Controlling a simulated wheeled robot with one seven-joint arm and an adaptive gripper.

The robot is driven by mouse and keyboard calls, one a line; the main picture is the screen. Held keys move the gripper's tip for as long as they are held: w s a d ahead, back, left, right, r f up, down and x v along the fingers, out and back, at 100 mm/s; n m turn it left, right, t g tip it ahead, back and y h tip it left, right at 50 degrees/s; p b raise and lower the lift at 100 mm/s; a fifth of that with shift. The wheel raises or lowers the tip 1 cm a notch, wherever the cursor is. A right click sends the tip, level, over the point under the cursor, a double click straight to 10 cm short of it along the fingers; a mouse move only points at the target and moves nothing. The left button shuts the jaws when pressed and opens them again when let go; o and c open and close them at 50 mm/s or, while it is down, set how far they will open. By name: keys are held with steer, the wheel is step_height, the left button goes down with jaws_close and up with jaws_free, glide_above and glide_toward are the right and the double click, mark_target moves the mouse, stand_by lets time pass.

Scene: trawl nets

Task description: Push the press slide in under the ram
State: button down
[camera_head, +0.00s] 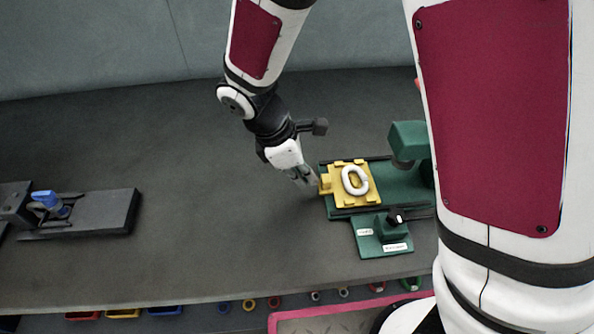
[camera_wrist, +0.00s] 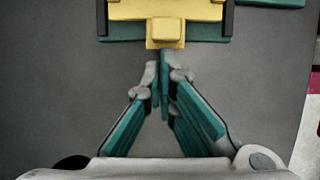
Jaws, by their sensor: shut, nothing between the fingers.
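The yellow press slide (camera_head: 340,197) sits on the green press base (camera_head: 400,186), with a white ring (camera_head: 355,180) lying on it. Its yellow handle block points left in the head view and shows at the top of the wrist view (camera_wrist: 166,32). The green ram head (camera_head: 408,140) stands to the right of the slide, partly hidden behind my arm. The slide lies left of the ram, not beneath it. My gripper (camera_head: 312,182) is shut and empty, its fingertips (camera_wrist: 162,62) close to the handle block; I cannot tell whether they touch it.
A green panel with a black knob (camera_head: 395,216) and white labels is at the front of the press. A dark fixture with a blue part (camera_head: 48,200) lies far left. The table (camera_head: 200,230) between is clear. Coloured bins and rings hang below the front edge.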

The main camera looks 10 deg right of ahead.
mark_target(337, 182)
steer(key=shift+d, duration=0.1)
steer(key=d+p, duration=0.1)
steer(key=d, duration=0.9)
steer(key=shift+d, duration=0.1)
steer(key=shift+a, duration=0.25)
steer(key=a, duration=0.2)
steer(key=a+r, duration=0.1)
steer(key=a, duration=0.1)
steer(key=shift+a+p, duration=0.15)
steer(key=shift+p, duration=0.15)
steer(key=v, duration=0.9)
